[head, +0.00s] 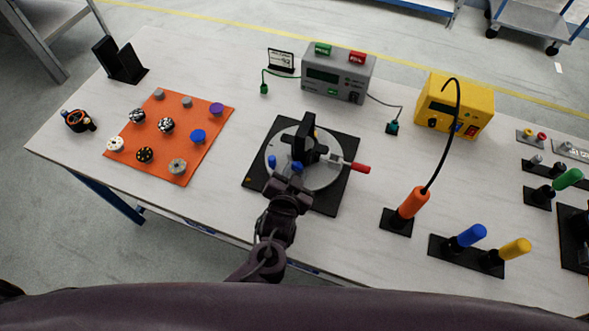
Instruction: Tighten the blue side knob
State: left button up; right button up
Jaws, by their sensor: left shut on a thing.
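A black fixture (309,137) stands on a round light grey plate (325,177), which sits on a black square base (343,197) in the middle of the table. Two small blue parts show at its near side, and I take the right one for the blue side knob (297,166). My left gripper (289,177) reaches in from the near edge and is shut at this knob. The fingers and wrist hide much of the contact, and the knob's seating cannot be told. My right gripper is not in view.
A red-handled lever (359,168) sticks out right of the fixture. An orange mat (187,113) with several knobs lies left. A grey meter (339,78) and yellow unit (454,104) stand behind. Upright-handled tools, including an orange one (412,203), stand right.

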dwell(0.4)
pick_arm(q)
jog(key=o, duration=1)
jog(key=b+v, duration=0.1)
jog(key=v, duration=0.7)
